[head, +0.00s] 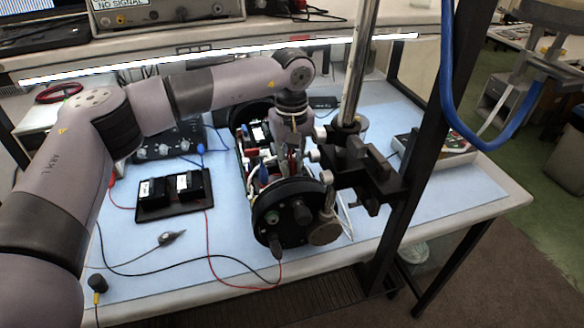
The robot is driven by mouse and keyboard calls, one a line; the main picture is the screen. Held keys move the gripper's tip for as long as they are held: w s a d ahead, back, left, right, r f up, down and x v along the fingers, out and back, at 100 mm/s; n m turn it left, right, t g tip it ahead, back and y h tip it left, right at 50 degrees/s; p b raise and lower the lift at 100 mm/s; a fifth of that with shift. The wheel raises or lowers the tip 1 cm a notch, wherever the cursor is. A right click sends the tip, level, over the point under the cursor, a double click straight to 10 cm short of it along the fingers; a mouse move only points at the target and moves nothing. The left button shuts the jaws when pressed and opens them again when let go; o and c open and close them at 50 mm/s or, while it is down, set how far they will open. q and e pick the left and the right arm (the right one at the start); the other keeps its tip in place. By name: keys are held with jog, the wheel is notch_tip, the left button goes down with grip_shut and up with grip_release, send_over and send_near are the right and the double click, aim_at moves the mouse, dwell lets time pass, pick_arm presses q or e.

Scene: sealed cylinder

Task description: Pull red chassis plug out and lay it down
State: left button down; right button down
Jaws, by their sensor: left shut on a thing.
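My left gripper (292,157) points down into the open side of the black cylinder chassis (286,212), which lies on the blue mat with its round end cap facing me. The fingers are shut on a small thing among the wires. A bit of red shows at the fingertips, which fits the red chassis plug (291,168), but it is small and mostly hidden. I cannot tell whether the plug is still seated. My right gripper is not in view.
A black clamp (362,167) on a metal post stands close right of the chassis. Two black battery-like blocks (173,191) sit on a plate at left, with red and black leads across the mat. Bare blue mat (440,197) lies at right.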

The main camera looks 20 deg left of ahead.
aim_at(292, 160)
pick_arm(q)
jog(key=shift+r+p, duration=1.4)
jog(key=shift+r, duration=1.3)
